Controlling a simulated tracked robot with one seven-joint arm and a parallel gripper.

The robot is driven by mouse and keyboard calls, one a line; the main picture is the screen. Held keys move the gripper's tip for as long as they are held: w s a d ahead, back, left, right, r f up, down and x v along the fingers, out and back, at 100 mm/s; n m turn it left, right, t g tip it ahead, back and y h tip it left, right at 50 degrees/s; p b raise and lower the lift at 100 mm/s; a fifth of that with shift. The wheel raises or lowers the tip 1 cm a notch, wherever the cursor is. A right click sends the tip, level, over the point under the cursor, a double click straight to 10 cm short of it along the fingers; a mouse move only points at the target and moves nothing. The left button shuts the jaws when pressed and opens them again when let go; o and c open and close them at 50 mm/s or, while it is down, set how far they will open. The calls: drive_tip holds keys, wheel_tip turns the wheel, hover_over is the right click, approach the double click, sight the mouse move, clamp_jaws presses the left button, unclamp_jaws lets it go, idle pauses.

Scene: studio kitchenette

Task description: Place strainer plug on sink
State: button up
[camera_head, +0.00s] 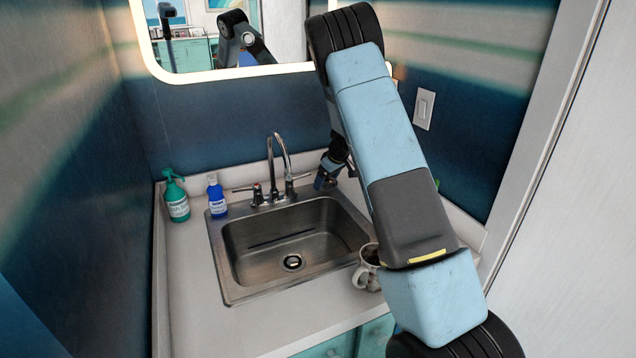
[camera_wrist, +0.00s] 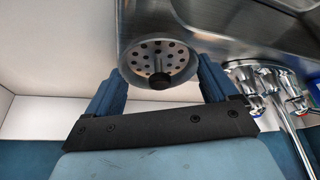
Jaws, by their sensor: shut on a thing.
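The strainer plug (camera_wrist: 157,57) is a round metal disc with holes and a dark knob. In the wrist view it sits between the two blue fingers of my gripper (camera_wrist: 157,75), which is shut on it. The steel sink (camera_head: 232,262) is set in the counter, with a round drain (camera_head: 293,262) in its floor. In the head view, part of my gripper end (camera_head: 328,172) shows by the sink's back right corner. The plug is hidden there. In the wrist view the sink edge (camera_wrist: 215,22) lies beyond and right of the plug.
A faucet (camera_head: 273,165) with two handles stands behind the basin. A green soap bottle (camera_head: 177,198) and a blue bottle (camera_head: 216,198) stand at back left. A mug (camera_head: 366,272) stands by the sink's right edge, partly hidden by my arm. The left counter is clear.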

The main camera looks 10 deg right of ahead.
drive_tip(key=shift+w+a+f, duration=0.5)
drive_tip(key=shift+w+a, duration=0.1)
drive_tip(key=shift+w, duration=0.1)
drive_tip(key=shift+f, duration=0.25)
drive_tip(key=shift+f, duration=0.1)
drive_tip(key=o, duration=0.8)
drive_tip(key=shift+o, duration=0.2)
